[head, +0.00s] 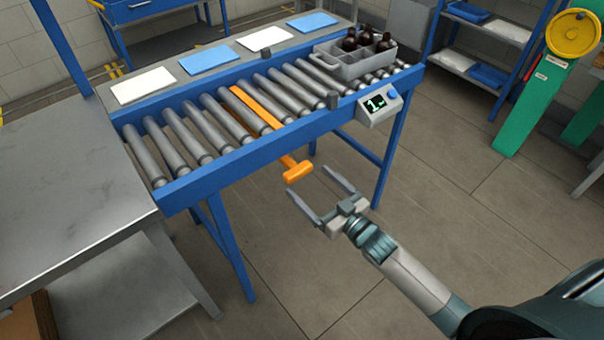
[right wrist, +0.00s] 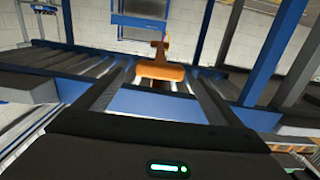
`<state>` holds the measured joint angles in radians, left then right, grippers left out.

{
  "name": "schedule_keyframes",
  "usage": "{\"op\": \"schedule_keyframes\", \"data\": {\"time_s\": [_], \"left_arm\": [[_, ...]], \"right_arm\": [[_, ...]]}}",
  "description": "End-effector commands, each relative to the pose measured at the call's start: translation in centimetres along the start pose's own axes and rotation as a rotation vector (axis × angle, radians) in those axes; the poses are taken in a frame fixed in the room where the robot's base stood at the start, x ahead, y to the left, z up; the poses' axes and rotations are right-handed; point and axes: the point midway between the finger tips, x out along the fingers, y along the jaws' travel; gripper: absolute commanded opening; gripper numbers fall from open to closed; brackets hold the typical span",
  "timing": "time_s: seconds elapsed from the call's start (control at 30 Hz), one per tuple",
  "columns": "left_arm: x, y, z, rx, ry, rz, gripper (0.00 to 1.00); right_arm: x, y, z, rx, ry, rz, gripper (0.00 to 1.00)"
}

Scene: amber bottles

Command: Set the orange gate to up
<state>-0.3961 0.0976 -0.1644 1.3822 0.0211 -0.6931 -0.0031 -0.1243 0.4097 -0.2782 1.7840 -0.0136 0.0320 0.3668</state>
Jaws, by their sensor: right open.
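The orange gate (head: 257,108) is a long bar lying across the roller conveyor between two rollers, and it looks about level with their tops. Its orange T-shaped handle (head: 297,171) sticks out from the conveyor's blue front rail towards me. My right gripper (head: 308,181) is open and empty, its two fingers pointing at the handle from the front. The handle looks just at or beyond the fingertips; I cannot tell whether they touch. In the right wrist view the handle (right wrist: 161,71) is centred ahead of the fingers. My left gripper is not in view.
A grey crate (head: 348,69) with dark bottles stands on the conveyor's right end. A small display box (head: 379,105) hangs on the front rail, right of the handle. A metal table (head: 66,182) stands at left. Floor space in front of the conveyor is clear.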

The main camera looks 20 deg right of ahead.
Motion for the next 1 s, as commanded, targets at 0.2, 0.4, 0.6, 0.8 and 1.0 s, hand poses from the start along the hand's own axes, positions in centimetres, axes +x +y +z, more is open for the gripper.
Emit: {"op": "schedule_keyframes", "data": {"time_s": [0.2,0.4,0.6,0.8,1.0], "left_arm": [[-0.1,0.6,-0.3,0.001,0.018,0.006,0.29],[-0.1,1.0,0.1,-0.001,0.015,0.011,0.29],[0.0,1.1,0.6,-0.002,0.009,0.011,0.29],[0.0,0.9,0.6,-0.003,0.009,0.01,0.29],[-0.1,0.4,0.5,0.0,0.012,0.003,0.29]], "right_arm": [[3.3,0.0,-0.1,0.0,0.001,0.0,0.89],[4.7,0.0,0.0,0.0,0.0,0.0,0.89],[4.9,0.0,0.0,0.0,0.0,0.0,0.89],[4.9,0.0,0.0,0.0,0.0,0.0,0.77],[4.9,0.0,0.0,0.0,0.0,0.0,0.3]]}}
